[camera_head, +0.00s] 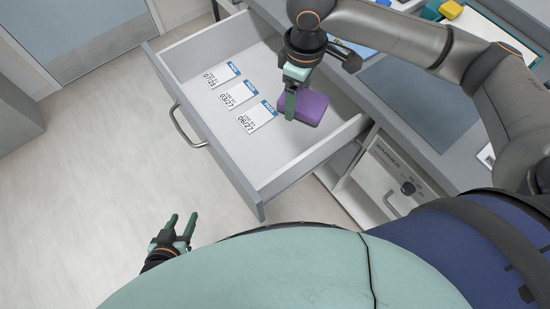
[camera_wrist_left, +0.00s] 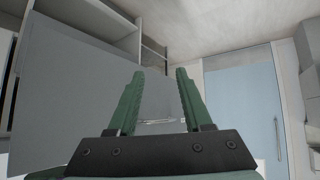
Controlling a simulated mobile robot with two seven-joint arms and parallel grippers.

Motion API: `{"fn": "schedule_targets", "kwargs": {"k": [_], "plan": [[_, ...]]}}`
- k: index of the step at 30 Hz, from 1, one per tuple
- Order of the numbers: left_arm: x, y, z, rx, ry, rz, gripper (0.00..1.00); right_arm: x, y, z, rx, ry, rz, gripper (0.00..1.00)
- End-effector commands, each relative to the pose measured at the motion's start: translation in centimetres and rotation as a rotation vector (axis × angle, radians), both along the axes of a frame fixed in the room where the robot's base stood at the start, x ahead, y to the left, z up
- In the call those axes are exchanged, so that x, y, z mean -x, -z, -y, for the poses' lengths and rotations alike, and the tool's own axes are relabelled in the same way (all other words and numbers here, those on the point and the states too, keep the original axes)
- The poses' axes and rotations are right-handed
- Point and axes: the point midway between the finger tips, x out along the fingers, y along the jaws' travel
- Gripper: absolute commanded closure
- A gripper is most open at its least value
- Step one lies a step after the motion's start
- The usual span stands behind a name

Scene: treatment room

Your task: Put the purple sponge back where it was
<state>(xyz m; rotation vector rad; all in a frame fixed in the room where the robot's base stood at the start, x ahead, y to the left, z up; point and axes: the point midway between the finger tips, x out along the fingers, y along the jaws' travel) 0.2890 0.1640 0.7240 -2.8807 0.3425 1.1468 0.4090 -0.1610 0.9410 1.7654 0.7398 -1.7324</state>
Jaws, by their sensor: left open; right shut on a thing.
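The purple sponge (camera_head: 305,106) is held by my right gripper (camera_head: 290,104), whose green fingers are shut on its left side. They are over the right part of an open drawer (camera_head: 200,130); the sponge appears to be above the drawer floor, though the height is hard to judge. The far finger is partly hidden by the sponge and wrist. My left gripper (camera_head: 178,229) is open and empty, low beside the drawer's front, over the floor. Its two green fingers also show apart in the left wrist view (camera_wrist_left: 158,100).
Three white labels (camera_head: 239,94) with dates lie in a row in the drawer. The drawer's handle (camera_head: 184,128) sticks out at the left. A cabinet marked WARMER (camera_head: 385,180) is below.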

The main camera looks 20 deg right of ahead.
Motion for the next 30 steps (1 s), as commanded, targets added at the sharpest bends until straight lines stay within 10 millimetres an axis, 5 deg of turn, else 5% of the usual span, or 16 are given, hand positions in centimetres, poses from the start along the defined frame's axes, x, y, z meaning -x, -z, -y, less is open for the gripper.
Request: {"fn": "schedule_targets", "kwargs": {"k": [1, 6, 15, 30], "plan": [[0.0, 1.5, 0.2, 0.004, 0.004, 0.000, 0.50, -0.1, 2.5, -0.7, -0.002, -0.101, -0.004, 0.65], [-0.1, 3.5, 1.0, 0.014, 0.016, 0.001, 0.50, -0.8, 7.7, -2.4, 0.004, -0.469, -0.003, 0.65], [-0.9, 6.0, 1.2, 0.015, 0.021, 0.010, 0.50, -0.9, 14.5, -4.7, 0.011, -0.978, -0.010, 0.65], [-1.1, 6.9, 1.9, 0.023, 0.036, 0.010, 0.50, -0.8, 21.5, -5.2, 0.015, -1.119, -0.015, 0.65]]}}
